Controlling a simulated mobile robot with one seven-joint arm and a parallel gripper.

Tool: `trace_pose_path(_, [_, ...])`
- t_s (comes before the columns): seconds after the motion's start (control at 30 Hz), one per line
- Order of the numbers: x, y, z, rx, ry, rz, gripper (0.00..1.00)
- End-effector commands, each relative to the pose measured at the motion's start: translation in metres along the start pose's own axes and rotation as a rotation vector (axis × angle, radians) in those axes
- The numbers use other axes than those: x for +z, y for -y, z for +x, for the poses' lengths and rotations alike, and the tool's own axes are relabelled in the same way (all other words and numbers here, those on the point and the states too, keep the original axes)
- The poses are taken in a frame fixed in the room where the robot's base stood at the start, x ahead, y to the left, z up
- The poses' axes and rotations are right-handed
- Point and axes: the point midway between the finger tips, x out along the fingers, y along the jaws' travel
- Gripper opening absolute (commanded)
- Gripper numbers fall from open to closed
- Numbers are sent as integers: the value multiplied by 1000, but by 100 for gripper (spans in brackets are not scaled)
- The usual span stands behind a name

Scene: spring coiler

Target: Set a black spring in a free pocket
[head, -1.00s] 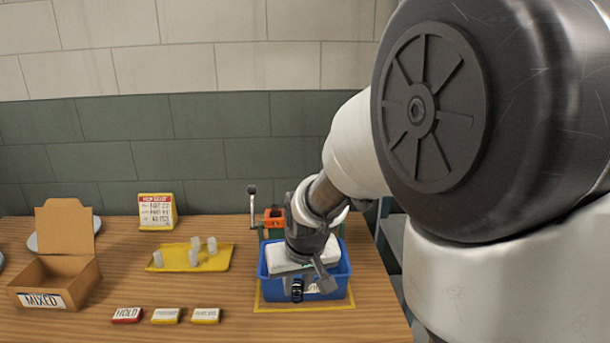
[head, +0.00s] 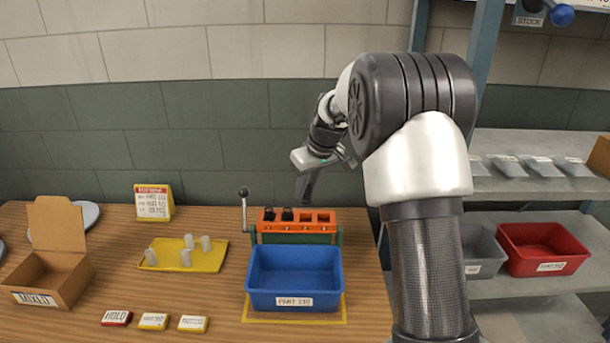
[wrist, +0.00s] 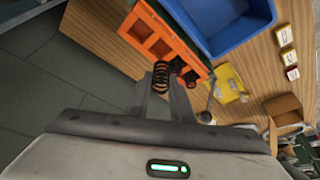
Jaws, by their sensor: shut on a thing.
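My gripper (head: 302,190) is raised above the orange block, and its fingers also show in the wrist view (wrist: 165,98). They are shut on a black spring (wrist: 161,77), a dark coil at the fingertips. In the head view the held spring cannot be told from the dark fingers. The orange block (head: 296,227) has a row of pockets. Its two left pockets hold black springs (head: 268,214) (head: 287,214). The two right pockets (head: 306,217) (head: 324,217) look empty. In the wrist view the held spring overlaps the orange block (wrist: 182,42), apart from it as far as I can tell.
A blue bin (head: 294,300) stands in front of the block. A lever with a dark knob (head: 244,193) rises at the block's left. A yellow tray (head: 208,262) with white pieces, a MIXED box (head: 38,300) and small labelled blocks (head: 154,321) are further left. Shelves stand right.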

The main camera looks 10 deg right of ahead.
Motion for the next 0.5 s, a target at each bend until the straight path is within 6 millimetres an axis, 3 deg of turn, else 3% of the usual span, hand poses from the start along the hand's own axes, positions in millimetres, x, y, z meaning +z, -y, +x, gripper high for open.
trace_pose_path(0.17, [-10, -4, 1, -14, -6, -31, 0])
trace_pose_path(0.5, [-3, -4, 17, -12, -7, -31, 0])
